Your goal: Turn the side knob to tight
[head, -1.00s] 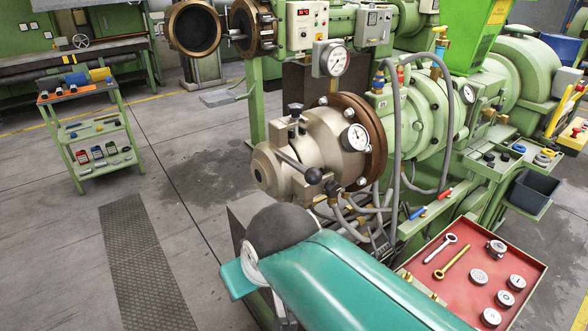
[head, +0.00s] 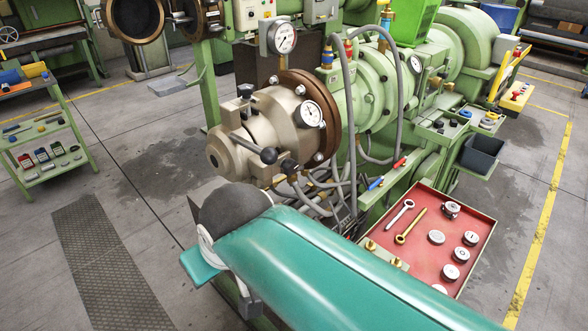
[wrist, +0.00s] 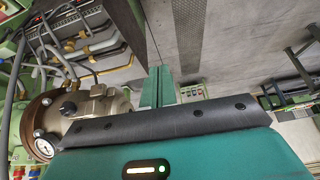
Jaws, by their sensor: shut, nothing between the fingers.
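The tan extruder head (head: 230,148) sits at the end of the green machine in the head view. It carries a black knob on top (head: 244,90), a black ball on a lever (head: 268,155) and a dark knob low on the near side (head: 289,166). I cannot tell for certain which is the side knob. The head also shows at left in the wrist view (wrist: 105,104), with a black knob (wrist: 68,108). My gripper (wrist: 158,70) is shut and empty, to the right of the head and apart from it, over the floor.
Grey hoses (head: 353,120) and pipes hang beside the head. A red tray (head: 420,255) with wrenches and round metal parts lies at right. A pressure gauge (head: 312,114) is on the head. A green cart (head: 45,140) stands at left. Floor in front of the head is clear.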

